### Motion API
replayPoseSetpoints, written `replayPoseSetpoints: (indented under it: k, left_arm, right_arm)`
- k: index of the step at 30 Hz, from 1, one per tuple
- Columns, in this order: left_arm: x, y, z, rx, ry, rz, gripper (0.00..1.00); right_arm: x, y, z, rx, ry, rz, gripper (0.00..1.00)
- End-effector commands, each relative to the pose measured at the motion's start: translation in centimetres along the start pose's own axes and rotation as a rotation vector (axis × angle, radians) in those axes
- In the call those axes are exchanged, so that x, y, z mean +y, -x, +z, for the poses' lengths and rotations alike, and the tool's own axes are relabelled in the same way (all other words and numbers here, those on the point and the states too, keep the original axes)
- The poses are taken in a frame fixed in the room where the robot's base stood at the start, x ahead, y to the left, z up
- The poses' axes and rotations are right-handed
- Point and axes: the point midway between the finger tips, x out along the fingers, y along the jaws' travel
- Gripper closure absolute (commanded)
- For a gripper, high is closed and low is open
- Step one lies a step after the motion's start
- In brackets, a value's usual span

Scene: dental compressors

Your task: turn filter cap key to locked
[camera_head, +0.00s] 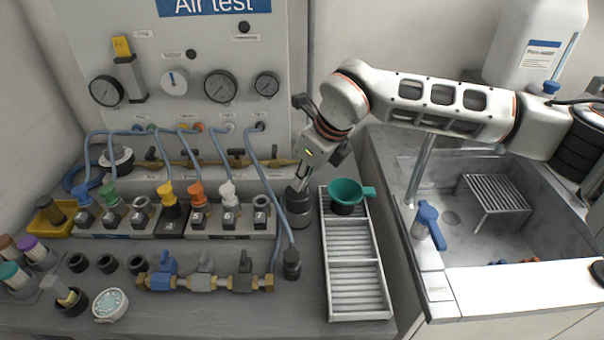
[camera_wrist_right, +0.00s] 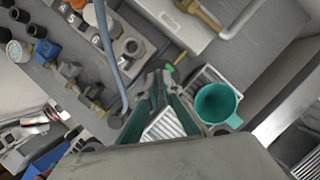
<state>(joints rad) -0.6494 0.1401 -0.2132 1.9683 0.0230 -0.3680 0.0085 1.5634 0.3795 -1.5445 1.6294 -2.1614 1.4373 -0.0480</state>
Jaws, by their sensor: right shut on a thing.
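A dark grey round filter housing (camera_head: 299,213) stands on the bench between the row of numbered fittings and the metal rack. My right gripper (camera_head: 299,187) reaches down onto its top and is shut on the filter cap key there. The fingers hide most of the key, so I cannot tell its angle or any lock mark. In the right wrist view my right gripper's fingers (camera_wrist_right: 163,82) close in above the bench, with a small green spot by their tips. My left gripper is not in view.
A teal funnel (camera_head: 345,190) sits on the slatted metal rack (camera_head: 356,312), close right of the gripper. The gauge panel (camera_head: 205,55) stands behind. Blue hoses (camera_head: 262,165) run close on the left. A sink (camera_head: 450,240) is at the right.

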Motion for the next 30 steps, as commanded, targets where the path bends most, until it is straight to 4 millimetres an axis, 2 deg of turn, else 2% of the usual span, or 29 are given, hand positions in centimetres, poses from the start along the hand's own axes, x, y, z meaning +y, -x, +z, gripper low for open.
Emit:
replayPoseSetpoints:
  k: [9,30]
  left_arm:
    - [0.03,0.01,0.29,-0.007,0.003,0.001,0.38]
    - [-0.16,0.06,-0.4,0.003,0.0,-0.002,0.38]
  right_arm:
    - [0.21,-0.04,0.05,0.0,-0.211,-0.089,1.0]
    - [0.19,-0.05,0.0,0.002,-0.211,-0.087,1.0]
